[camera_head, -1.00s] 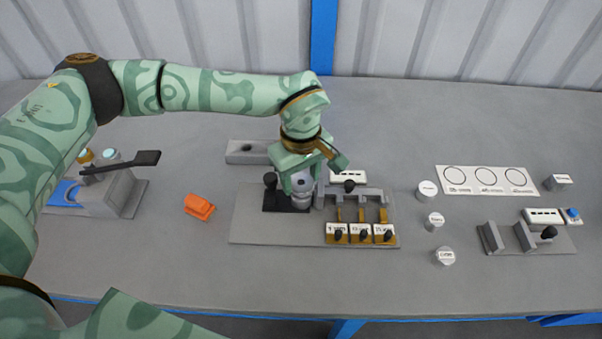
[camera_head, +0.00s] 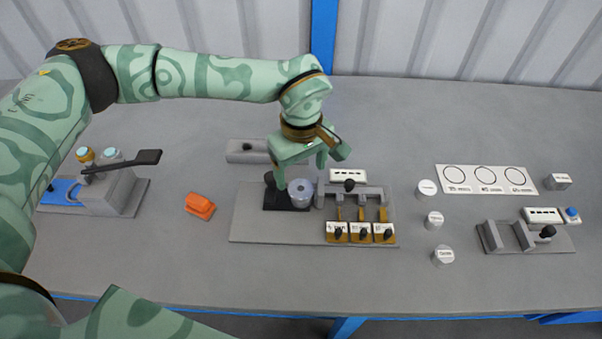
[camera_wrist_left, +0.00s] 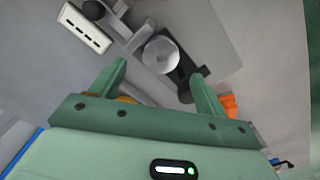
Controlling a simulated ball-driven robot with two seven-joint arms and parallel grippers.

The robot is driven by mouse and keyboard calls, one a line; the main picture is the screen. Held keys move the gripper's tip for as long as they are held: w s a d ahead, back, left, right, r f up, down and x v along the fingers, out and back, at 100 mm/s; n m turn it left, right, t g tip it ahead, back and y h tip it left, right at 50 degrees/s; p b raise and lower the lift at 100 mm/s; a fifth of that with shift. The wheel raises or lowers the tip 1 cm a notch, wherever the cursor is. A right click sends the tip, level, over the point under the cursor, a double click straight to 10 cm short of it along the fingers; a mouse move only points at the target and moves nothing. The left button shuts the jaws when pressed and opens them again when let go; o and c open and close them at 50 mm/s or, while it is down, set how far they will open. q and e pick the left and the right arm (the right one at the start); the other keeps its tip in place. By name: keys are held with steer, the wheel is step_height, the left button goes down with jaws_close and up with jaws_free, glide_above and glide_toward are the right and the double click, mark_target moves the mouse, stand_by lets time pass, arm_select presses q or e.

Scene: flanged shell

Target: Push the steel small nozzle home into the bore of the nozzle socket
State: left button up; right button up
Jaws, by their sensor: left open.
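A steel round piece (camera_head: 300,196) stands upright on a black base (camera_head: 273,200) at the middle of the grey plate. It also shows in the left wrist view (camera_wrist_left: 161,56), with a small round feature at the centre of its top. I cannot tell which part is the small nozzle and which the nozzle socket, nor how deep anything sits in a bore. My left gripper (camera_head: 302,174) is open and empty above and behind the steel piece. In the left wrist view its fingers (camera_wrist_left: 159,70) stand apart, with the piece beyond their tips. My right gripper is not in view.
A grey plate (camera_head: 250,225) bears a rack (camera_head: 350,194) with several labelled slots, right of the steel piece. A grey block (camera_head: 238,153) lies behind it. An orange object (camera_head: 200,205) and a lever device (camera_head: 115,185) stand left. Several labelled cylinders (camera_head: 434,221) stand right.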

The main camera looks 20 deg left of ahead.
mark_target(301, 187)
arm_select(q)
step_height(301, 187, up, 13)
steer(key=p, duration=0.1)
steer(key=shift+r+p, duration=0.15)
steer(key=shift+p, duration=0.25)
